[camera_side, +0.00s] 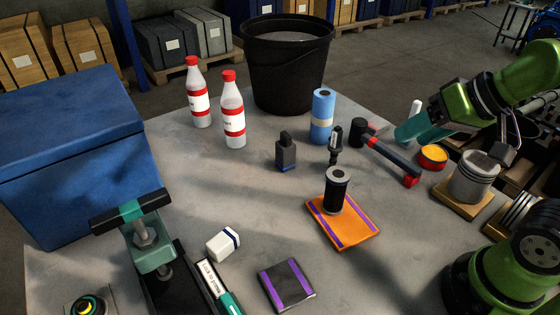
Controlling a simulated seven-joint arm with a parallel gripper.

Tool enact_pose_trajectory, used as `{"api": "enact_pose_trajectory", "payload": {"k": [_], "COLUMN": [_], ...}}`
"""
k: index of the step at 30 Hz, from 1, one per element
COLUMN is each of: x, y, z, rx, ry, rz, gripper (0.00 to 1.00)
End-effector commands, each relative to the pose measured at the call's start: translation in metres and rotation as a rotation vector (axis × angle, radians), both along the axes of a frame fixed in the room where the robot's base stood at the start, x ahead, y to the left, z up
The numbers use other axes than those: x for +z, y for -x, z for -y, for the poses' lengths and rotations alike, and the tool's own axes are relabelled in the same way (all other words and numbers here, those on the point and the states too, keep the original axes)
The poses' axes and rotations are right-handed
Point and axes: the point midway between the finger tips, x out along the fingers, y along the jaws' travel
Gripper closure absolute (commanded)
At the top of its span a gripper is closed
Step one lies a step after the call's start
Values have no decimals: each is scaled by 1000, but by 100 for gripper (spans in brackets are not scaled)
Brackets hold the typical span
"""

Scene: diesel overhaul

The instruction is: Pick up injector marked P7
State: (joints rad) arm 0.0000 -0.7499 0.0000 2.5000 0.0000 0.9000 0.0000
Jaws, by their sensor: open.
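No marking P7 can be read in this view. A small dark slender part with a pale ring (335,147) stands on the grey bench in front of the blue roll; it may be an injector, but I cannot tell. My gripper (506,150) is at the right, beside and above a grey piston (473,178), well to the right of the slender part. Its jaws are small and partly hidden by the arm; they are open, with nothing seen between them.
A red-and-black hammer (392,160), blue roll (323,117) and black block (286,153) surround the slender part. A black filter (337,192) stands on an orange cloth (357,229). The bench's left middle is clear.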

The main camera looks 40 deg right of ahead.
Motion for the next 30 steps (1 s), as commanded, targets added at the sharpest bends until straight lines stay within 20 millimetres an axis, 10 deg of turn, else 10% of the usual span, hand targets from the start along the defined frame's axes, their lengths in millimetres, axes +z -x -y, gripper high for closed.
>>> {"api": "enact_pose_trajectory", "payload": {"k": [8, 22, 30], "x": [-11, -14, -19], "y": [-19, -164, -178], "z": [6, 54, 56], "rx": [-17, 293, 400], "ry": [6, 283, 356], "rz": [-84, -213, -187], "gripper": [47, 47, 47]}}
